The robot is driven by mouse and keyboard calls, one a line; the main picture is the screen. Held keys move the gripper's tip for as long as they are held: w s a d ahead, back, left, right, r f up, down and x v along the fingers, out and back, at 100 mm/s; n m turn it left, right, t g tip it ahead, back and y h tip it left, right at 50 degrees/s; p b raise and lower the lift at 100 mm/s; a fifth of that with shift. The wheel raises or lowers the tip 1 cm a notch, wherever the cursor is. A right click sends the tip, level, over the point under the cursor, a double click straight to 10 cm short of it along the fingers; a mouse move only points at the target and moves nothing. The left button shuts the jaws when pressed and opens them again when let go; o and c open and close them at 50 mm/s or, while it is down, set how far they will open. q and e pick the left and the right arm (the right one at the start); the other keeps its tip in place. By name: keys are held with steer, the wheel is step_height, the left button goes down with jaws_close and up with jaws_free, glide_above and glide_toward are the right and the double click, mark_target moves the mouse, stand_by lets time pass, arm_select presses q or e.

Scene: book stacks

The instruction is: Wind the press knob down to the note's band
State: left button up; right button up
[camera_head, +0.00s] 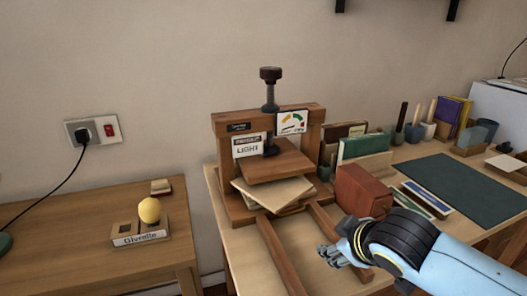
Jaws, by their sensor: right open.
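The wooden press (220,155) stands on the table, with a dark press knob (270,74) atop its threaded screw. A white note (251,145) on the frame reads "LIGHT" below a darker line. Beside it is a dial (291,123) with coloured bands; its needle is too small to read surely. The press plate (275,162) is above a pale stack (275,192) that lies askew on the press bed. My right gripper (328,257) is open and empty, low in front of the press and to its right, well below the knob. My left gripper is not in view.
A reddish-brown block (362,190), upright books (363,147) and a dark green mat (465,187) are right of the press. Wooden rails (280,258) extend forward from the press. A lower left table holds a yellow ball (149,210) on a labelled stand. Space above the knob is clear.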

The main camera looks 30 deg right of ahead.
steer(key=w+d+r+n+t, duration=0.25)
steer(key=w+d+r, duration=0.2)
steer(key=w, duration=0.25)
steer(key=n+t+y, duration=0.7)
steer(key=n+y, duration=0.3)
steer(key=n, duration=0.7)
glide_toward(280, 76)
steer(key=w, duration=0.3)
steer(key=shift+m+h, duration=0.25)
steer(key=shift+h, duration=0.15)
steer(key=w+a+p, duration=0.1)
steer(key=w+a+r+p, duration=0.1)
steer(key=w, duration=0.1)
steer(key=shift+w+a+r, duration=0.1)
steer(key=shift+w+a, duration=0.05)
steer(key=shift+a, duration=0.05)
steer(key=x, duration=0.6)
steer(key=shift+a+f+p, duration=0.1)
steer(key=shift+f+p, duration=0.25)
steer(key=shift+f, duration=0.05)
steer(key=shift+c, duration=0.4)
